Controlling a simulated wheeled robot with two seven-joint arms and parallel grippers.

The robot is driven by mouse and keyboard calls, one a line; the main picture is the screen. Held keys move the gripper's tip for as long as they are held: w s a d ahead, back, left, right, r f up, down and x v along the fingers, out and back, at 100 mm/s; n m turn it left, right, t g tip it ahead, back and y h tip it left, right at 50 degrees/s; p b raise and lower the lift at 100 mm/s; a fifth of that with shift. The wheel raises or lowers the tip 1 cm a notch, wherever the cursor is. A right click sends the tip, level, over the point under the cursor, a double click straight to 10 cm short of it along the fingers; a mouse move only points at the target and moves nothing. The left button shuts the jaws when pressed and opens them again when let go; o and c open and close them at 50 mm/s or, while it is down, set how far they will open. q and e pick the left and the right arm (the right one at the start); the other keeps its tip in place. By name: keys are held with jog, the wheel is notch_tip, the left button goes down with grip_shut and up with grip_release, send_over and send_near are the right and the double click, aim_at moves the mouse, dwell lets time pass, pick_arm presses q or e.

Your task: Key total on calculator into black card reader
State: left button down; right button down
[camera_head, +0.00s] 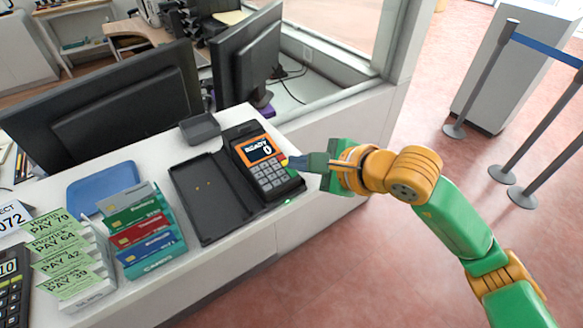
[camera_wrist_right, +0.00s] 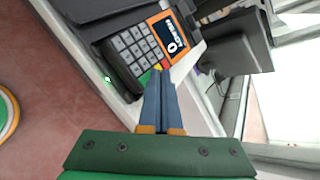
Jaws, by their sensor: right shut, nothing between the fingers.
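The black card reader (camera_head: 240,142) stands on the counter's right part, its orange-framed screen showing "READY 0" above grey keys. The calculator (camera_head: 12,292) is cut off by the left edge of the head view; the visible end of its display reads "10". My right gripper (camera_head: 288,162) is shut and empty, its blue fingertips at the reader's right side, near the upper keys and screen corner. In the right wrist view the closed tips (camera_wrist_right: 158,70) overlap the keypad's edge by the card reader (camera_wrist_right: 150,50); I cannot tell whether they touch. My left gripper is out of view.
A flat black holder (camera_head: 205,195) lies left of the reader. Further left are a rack of cards (camera_head: 145,235), green "PAY" slips (camera_head: 65,255) and a blue tray (camera_head: 100,180). Monitors (camera_head: 115,100) stand behind. Open floor lies right of the counter, with barrier posts (camera_head: 490,80).

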jog(key=shift+r, duration=0.3)
jog(key=shift+r, duration=0.1)
jog(key=r+p, duration=0.2)
jog(key=r, duration=0.1)
jog(key=s+r+p, duration=0.1)
jog(key=shift+d+r, duration=0.35)
